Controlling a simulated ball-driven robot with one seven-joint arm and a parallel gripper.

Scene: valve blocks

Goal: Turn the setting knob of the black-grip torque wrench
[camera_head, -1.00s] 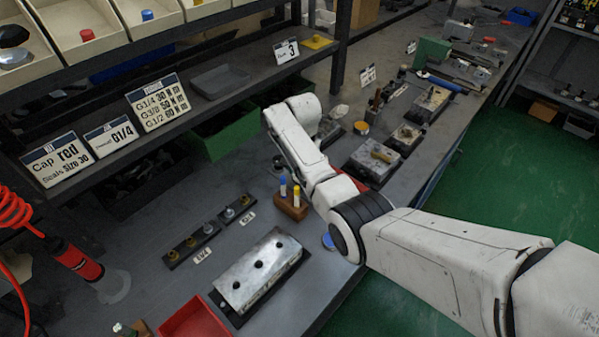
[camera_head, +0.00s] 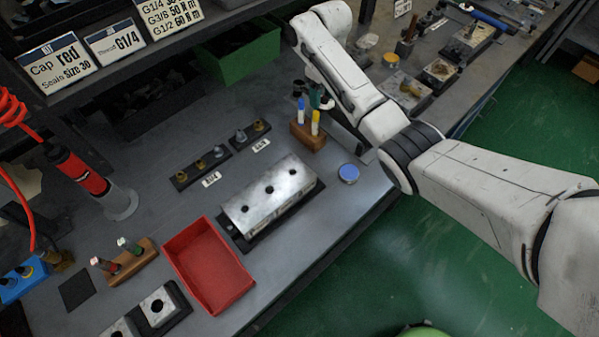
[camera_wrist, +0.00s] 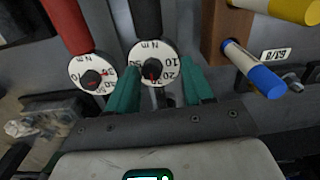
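The black-grip torque wrench (camera_wrist: 146,18) shows in the wrist view with its grip at the top. Its white N m dial (camera_wrist: 140,56) faces the camera, with a dark setting knob (camera_wrist: 152,71) bearing a red mark at the centre. My gripper (camera_wrist: 160,88) is open, with teal fingers left and right of the lower part of this dial. I cannot tell whether they touch the knob. A red-grip wrench (camera_wrist: 66,22) with a similar dial (camera_wrist: 90,74) is to the left. In the head view my arm largely hides the gripper and the wrenches.
A wooden block (camera_head: 308,138) with blue and yellow markers is close by; its blue marker (camera_wrist: 258,76) is right of my fingers in the wrist view. A silver valve block (camera_head: 268,195) and a red tray (camera_head: 207,265) are nearer.

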